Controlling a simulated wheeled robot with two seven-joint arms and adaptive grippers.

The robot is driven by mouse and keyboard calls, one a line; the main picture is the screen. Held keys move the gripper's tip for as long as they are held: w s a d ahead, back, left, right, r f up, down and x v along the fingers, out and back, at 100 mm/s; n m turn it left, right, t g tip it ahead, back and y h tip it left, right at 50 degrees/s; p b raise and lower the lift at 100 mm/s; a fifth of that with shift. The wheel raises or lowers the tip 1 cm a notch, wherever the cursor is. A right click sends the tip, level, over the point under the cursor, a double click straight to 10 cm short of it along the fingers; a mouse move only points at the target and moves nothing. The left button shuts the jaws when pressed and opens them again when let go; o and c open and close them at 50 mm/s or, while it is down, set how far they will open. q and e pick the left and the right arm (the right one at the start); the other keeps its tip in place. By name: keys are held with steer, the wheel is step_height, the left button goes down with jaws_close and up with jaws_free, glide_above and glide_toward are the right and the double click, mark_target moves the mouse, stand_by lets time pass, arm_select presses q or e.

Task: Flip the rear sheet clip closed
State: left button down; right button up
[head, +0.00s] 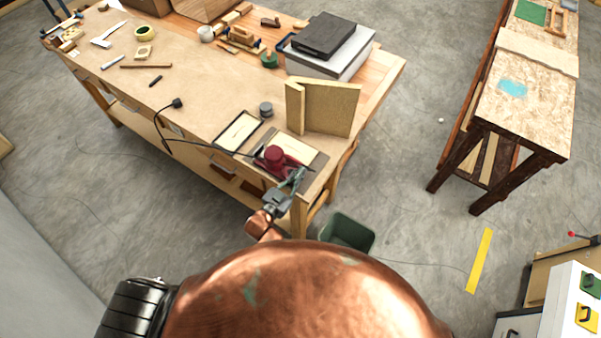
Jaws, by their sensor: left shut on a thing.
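My left gripper (297,178) reaches up from below to the sander's near right side. Its fingers are closed against the sander there. The rear sheet clip is too small to make out, and the fingers cover that part of the sander, so I cannot tell the clip's position. My right gripper is not in view.
An upright folded wooden board (325,108) stands just behind the sander. A framed pale sheet (239,131) and a small round tin (265,109) lie to its left. The black cord runs left to a plug (177,103). A green bin (347,233) stands on the floor.

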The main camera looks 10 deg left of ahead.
arm_select(q)
steer(key=shift+a+n, duration=0.15)
steer(key=shift+n, duration=0.45)
steer(key=c, duration=2.5)
jaws_free()
steer(key=shift+o, duration=0.2)
steer(key=v, duration=1.1)
steer(key=shift+s, duration=0.4)
steer(key=shift+a+f, duration=0.1)
steer(key=shift+a, duration=0.1)
